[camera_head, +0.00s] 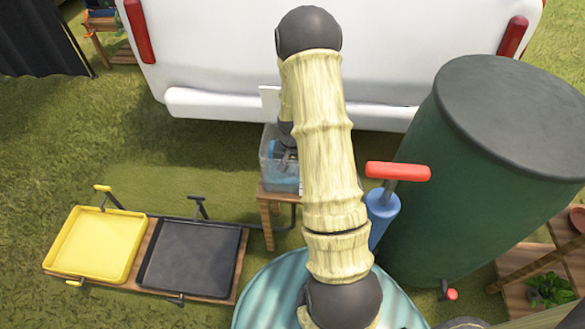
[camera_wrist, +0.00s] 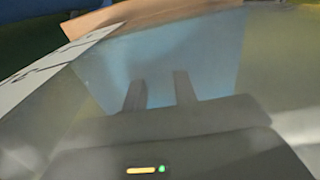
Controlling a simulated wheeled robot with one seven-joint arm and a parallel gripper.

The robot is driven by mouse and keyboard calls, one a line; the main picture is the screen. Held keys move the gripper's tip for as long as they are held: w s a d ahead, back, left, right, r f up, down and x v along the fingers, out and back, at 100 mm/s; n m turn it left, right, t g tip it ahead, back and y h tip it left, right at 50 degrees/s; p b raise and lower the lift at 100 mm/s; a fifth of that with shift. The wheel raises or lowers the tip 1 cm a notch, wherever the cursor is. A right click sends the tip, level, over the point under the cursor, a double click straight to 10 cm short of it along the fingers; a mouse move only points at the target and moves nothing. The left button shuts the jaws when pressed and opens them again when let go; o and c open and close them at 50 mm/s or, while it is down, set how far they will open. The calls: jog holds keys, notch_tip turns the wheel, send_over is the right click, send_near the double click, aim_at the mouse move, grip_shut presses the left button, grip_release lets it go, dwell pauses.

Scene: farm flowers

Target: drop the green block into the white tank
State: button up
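A translucent, whitish tank (camera_head: 268,160) stands on a small wooden stool behind my arm in the head view. In the wrist view, pale see-through walls (camera_wrist: 275,75) and a light blue area surround my gripper (camera_wrist: 160,84). Its two dark fingers are apart, with only blue showing between them. In the head view my arm hides much of the tank, and part of my gripper shows dimly at it. I cannot tell how deep the fingers are. I see no green block in either view.
A yellow tray (camera_head: 100,243) and a black tray (camera_head: 192,258) sit on a low wooden rack at the left. A large dark green barrel (camera_head: 470,190) and a blue pump with a red handle (camera_head: 398,171) stand right of my arm. A white vehicle (camera_head: 220,60) blocks the back.

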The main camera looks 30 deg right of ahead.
jog(key=o, duration=0.4)
jog(key=shift+s+f, duration=0.15)
jog(key=shift+f, duration=0.15)
jog(key=shift+c, duration=0.2)
jog(key=shift+f, duration=0.1)
jog(key=shift+s, duration=0.1)
notch_tip(320, 180, up, 14)
jog(key=p, duration=0.4)
jog(key=shift+f, duration=0.2)
jog(key=shift+w, duration=0.2)
